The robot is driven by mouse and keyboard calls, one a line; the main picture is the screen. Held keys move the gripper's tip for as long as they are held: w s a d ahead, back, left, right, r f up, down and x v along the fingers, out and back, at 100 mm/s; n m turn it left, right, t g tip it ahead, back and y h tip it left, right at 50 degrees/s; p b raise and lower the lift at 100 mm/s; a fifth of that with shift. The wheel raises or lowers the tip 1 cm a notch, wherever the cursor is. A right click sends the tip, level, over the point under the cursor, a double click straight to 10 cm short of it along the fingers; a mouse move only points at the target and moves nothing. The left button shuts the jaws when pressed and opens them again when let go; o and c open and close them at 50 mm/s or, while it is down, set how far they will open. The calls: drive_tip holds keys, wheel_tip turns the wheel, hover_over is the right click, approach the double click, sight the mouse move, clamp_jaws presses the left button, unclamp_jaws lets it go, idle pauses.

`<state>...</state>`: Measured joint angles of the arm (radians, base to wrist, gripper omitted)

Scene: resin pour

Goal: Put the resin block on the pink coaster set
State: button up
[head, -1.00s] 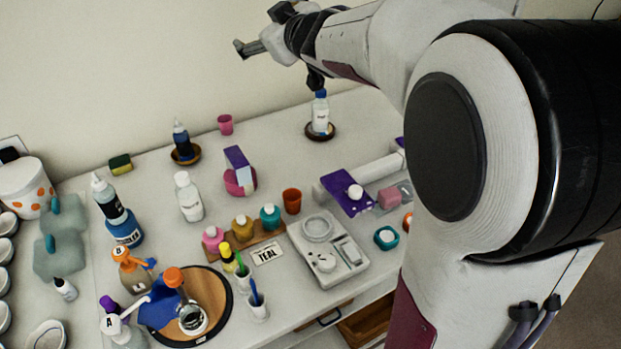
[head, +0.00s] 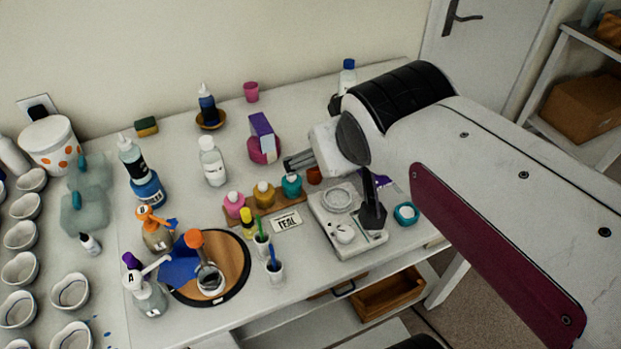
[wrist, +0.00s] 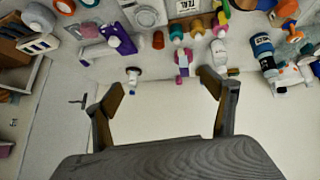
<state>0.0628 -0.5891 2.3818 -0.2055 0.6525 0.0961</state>
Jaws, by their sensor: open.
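A pink round piece (head: 264,153), which looks like the pink coaster set, sits on the table behind the paint bottles. An upright purple block with a paler side (head: 262,130) stands on or in it; I cannot tell which, nor whether it is the resin block. The pink piece also shows in the wrist view (wrist: 182,70). A small pinkish block (wrist: 88,30) lies beside a purple mat in the wrist view; it is hidden by my arm in the head view. My gripper (head: 289,163) is open and empty, right of the pink piece. Its spread fingers show in the wrist view (wrist: 164,82).
Pink, yellow and teal bottles on a wooden strip (head: 283,208) stand in front of my gripper. A scale (head: 350,232) is below my arm. A white bottle (head: 212,162) and a dark bottle on a saucer (head: 209,124) stand left.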

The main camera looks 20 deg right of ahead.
drive_tip(key=s+a+f+g+y, duration=0.2)
drive_tip(key=s+a+f, duration=0.3)
drive_tip(key=s, duration=0.4)
drive_tip(key=shift+s+a+f, duration=0.15)
drive_tip(key=shift+s+f, duration=0.05)
drive_tip(key=shift+s, duration=0.1)
